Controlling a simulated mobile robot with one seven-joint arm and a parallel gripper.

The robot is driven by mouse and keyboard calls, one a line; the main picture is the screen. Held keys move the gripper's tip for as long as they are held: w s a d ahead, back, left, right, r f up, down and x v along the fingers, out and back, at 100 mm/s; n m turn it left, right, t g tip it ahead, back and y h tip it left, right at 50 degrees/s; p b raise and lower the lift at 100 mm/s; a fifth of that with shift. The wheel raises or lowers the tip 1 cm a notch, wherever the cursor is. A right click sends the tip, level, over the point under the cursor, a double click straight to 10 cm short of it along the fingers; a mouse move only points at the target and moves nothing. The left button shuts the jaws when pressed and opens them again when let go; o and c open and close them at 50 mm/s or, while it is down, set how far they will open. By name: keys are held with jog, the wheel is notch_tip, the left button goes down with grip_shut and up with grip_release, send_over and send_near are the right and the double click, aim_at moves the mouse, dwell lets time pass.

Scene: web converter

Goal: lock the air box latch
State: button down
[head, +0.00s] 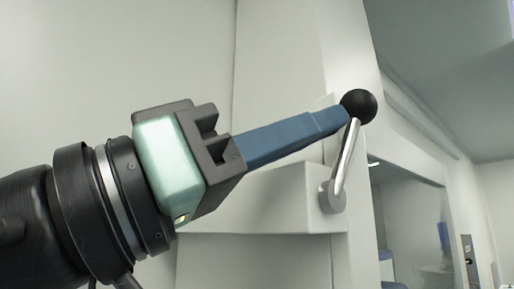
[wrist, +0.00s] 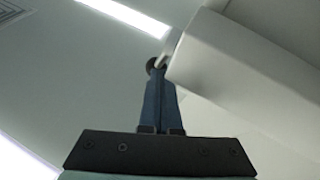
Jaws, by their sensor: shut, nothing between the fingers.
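The air box latch is a silver lever (head: 345,160) with a black ball knob (head: 358,106). It points up and slightly right from its round pivot on the side of a white box (head: 270,205). My gripper (head: 345,118) is shut, its blue fingers together, with the tips right at the knob's left side. I cannot tell whether they touch it. In the wrist view the shut fingers (wrist: 161,85) point at the dark knob (wrist: 152,64), which is partly hidden behind the tips.
The white box also shows in the wrist view (wrist: 235,80), close to the right of the fingers. A tall white panel (head: 345,50) stands behind the latch. A glass window (head: 412,215) is at the right. Space left of the fingers looks clear.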

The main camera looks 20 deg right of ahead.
dwell(0.4)
jog(key=shift+a+f+b, duration=0.35)
jog(key=shift+f+b, duration=0.05)
jog(key=shift+b, duration=0.05)
jog(key=b+v, duration=0.3)
jog(key=v, duration=0.3)
jog(key=shift+a, duration=0.35)
jog(key=shift+r, duration=0.1)
